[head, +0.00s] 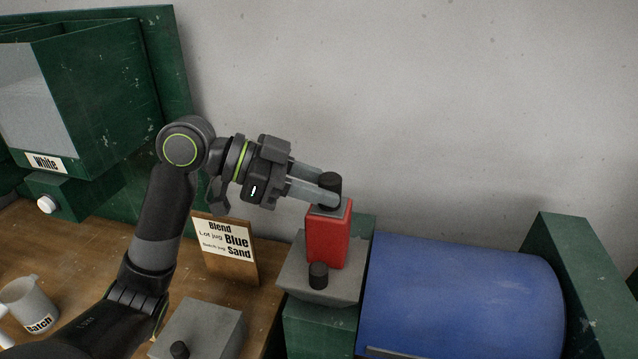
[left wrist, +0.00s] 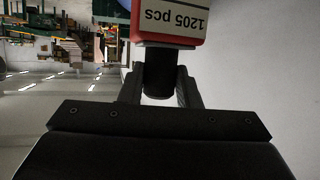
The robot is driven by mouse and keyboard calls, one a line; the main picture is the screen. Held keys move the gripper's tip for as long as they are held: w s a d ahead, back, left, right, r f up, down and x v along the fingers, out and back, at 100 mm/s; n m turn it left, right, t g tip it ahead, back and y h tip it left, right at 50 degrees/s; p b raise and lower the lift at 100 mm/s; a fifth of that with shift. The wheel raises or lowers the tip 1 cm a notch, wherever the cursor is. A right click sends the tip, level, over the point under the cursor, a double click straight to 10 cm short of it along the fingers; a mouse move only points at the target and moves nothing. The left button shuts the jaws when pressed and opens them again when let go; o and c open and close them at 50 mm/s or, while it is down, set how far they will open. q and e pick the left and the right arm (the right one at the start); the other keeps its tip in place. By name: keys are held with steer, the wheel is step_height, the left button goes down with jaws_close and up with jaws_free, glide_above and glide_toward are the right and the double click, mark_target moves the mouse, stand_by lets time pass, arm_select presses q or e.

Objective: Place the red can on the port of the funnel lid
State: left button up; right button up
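The red can (head: 328,238) is a red box-like can with a grey top and a black knob. It stands upright at the grey funnel lid (head: 293,277) on the green machine; I cannot tell whether its bottom rests on the port, which is hidden. My left gripper (head: 326,190) reaches in from the left with its fingers closed around the can's black knob. In the left wrist view, the knob is between the fingers (left wrist: 161,92), and the can (left wrist: 170,22) shows a label reading "1205 pcs". My right gripper is not in view.
A blue drum (head: 460,295) lies right of the funnel lid, beside a green end panel (head: 580,285). A Blend sign (head: 228,262) stands on the wooden bench. A grey knobbed block (head: 205,328) and Batch jug (head: 30,305) are in front. A green White bin (head: 100,85) stands left.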

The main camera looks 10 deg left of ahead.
arm_select(q)
steer(key=o, duration=0.4)
steer(key=shift+r, duration=0.2)
steer(key=shift+s+a, duration=0.1)
steer(key=shift+a, duration=0.35)
steer(key=shift+b+v, duration=1.6)
steer(key=shift+v, duration=3.95)
steer(key=shift+s, duration=0.1)
